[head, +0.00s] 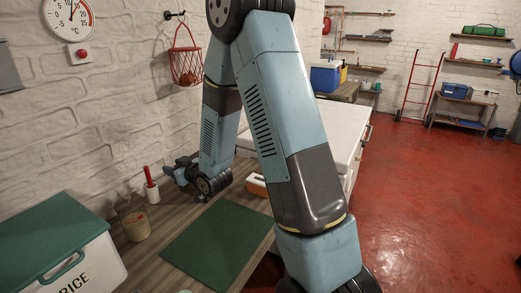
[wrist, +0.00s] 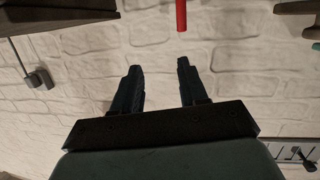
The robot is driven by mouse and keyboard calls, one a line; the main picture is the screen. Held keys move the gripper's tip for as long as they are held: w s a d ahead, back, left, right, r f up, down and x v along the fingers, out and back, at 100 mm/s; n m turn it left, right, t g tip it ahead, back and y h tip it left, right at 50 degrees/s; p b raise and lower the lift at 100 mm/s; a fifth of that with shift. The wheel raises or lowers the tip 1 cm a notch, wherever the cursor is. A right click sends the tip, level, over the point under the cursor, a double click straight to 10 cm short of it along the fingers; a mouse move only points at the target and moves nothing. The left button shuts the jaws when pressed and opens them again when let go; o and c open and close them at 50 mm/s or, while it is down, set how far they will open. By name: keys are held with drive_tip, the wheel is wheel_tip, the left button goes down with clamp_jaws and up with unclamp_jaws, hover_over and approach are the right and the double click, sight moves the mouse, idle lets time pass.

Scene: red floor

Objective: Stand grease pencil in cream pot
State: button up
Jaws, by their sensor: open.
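The red grease pencil (head: 148,176) stands nearly upright, leaning slightly, with its lower end in the small cream pot (head: 153,195) by the wall. My gripper (head: 169,169) is just right of the pencil's upper part in the head view and looks apart from it. In the wrist view my gripper (wrist: 159,68) is open, with nothing between its fingers. The free end of the pencil (wrist: 181,16) shows beyond the right finger, at the top edge. The pot is not visible in the wrist view.
A brown jar (head: 134,222) stands just left of the pot. A rice box (head: 75,270) with a green lid is at lower left. A green mat (head: 218,245) lies clear on the wooden bench. An orange and white container (head: 257,186) sits behind my arm.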

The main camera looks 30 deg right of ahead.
drive_tip(key=s+d+r+m+g+h, duration=0.3)
drive_tip(key=s+d+r+h, duration=0.2)
drive_tip(key=s+d+r, duration=0.75)
drive_tip(key=s+d+r+m+g, duration=0.1)
drive_tip(key=s+r, duration=0.3)
drive_tip(key=s, duration=0.7)
drive_tip(key=s+d+r+m+g+h, duration=0.1)
drive_tip(key=s+r+m+g, duration=0.1)
drive_tip(key=s, duration=1)
drive_tip(key=r+g, duration=0.1)
drive_tip(key=g, duration=0.1)
drive_tip(key=shift+d+r+g+h, duration=0.15)
drive_tip(key=shift+r+g+h, duration=0.15)
drive_tip(key=shift+r, duration=0.05)
drive_tip(key=shift+s, duration=0.15)
